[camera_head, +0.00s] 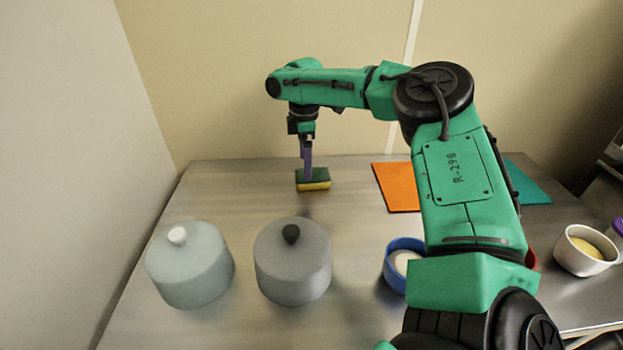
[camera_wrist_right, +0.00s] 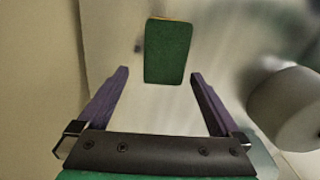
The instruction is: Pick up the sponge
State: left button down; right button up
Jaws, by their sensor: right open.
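The sponge (camera_head: 314,184) is a block with a dark green top and a yellow lower layer. It lies on the metal table (camera_head: 233,197) toward the back. My right gripper (camera_head: 307,176) points down at the sponge, and its purple fingers overlap the sponge's far side in the head view. In the right wrist view the sponge (camera_wrist_right: 168,51) shows its green face just beyond the open fingertips (camera_wrist_right: 159,71), roughly centred between them. Nothing is between the fingers. My left gripper is not in view.
A pale lidded pot (camera_head: 190,270) and a grey lidded pot (camera_head: 293,268) stand in front of the sponge. An orange mat (camera_head: 395,187), a blue bowl (camera_head: 393,272) and a white bowl (camera_head: 574,262) lie to the right. A wall (camera_head: 70,150) bounds the left side.

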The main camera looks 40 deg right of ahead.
jog(key=f, duration=0.2)
jog(key=s+f, duration=0.1)
jog(key=f, duration=0.1)
jog(key=shift+a+f+p, duration=0.1)
jog(key=shift+p, duration=0.3)
jog(key=shift+w+f, duration=0.15)
jog(key=shift+w, duration=0.05)
jog(key=c, duration=1.2)
jog(key=shift+c, duration=0.2)
notch_tip(320, 180, up, 10)
jog(key=shift+b, duration=0.35)
